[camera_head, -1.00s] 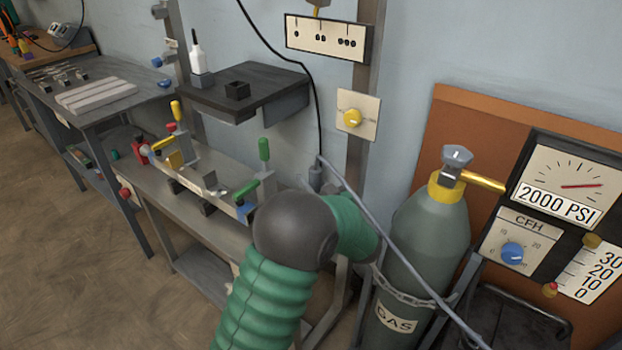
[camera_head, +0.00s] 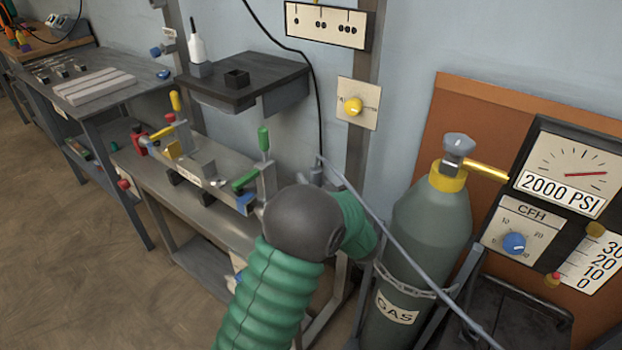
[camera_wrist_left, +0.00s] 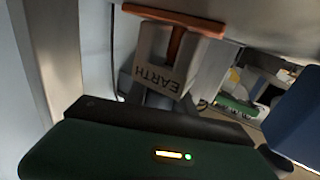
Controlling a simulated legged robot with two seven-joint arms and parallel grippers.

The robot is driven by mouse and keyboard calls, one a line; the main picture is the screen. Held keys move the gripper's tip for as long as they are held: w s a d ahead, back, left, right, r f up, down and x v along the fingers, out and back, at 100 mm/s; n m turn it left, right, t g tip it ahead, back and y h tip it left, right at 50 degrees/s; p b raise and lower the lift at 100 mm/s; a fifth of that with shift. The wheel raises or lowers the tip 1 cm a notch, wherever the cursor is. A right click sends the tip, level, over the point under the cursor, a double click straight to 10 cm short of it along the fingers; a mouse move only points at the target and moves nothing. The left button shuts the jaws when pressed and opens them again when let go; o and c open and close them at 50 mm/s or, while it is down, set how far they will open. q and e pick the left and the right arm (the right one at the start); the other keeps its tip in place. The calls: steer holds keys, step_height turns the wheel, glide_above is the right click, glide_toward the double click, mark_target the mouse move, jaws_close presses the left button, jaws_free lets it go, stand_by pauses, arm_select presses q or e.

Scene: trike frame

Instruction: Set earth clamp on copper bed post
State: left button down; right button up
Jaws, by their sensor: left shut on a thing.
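My left gripper (camera_wrist_left: 160,100) is shut on the grey earth clamp (camera_wrist_left: 160,72), whose "EARTH" label reads upside down in the left wrist view. A copper-coloured bar (camera_wrist_left: 178,17) with a short leg lies across the clamp's far end. I cannot tell whether it belongs to the clamp or is the copper post. In the head view my left arm's green sleeve and dark joint hide the fingers. The steel welding bed (camera_head: 200,190) stands left of the arm. No copper post can be made out there. My right gripper is not in view.
A toggle clamp with a green handle (camera_head: 263,140) stands on the bed's near end. A grey cable (camera_head: 420,270) runs diagonally past the gas cylinder (camera_head: 430,220). A dark shelf (camera_head: 265,82) hangs above the bed. A gauge panel (camera_head: 560,180) is at the right.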

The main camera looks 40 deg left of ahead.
arm_select(q)
steer(key=c, duration=1)
jaws_free()
steer(key=shift+o, duration=0.2)
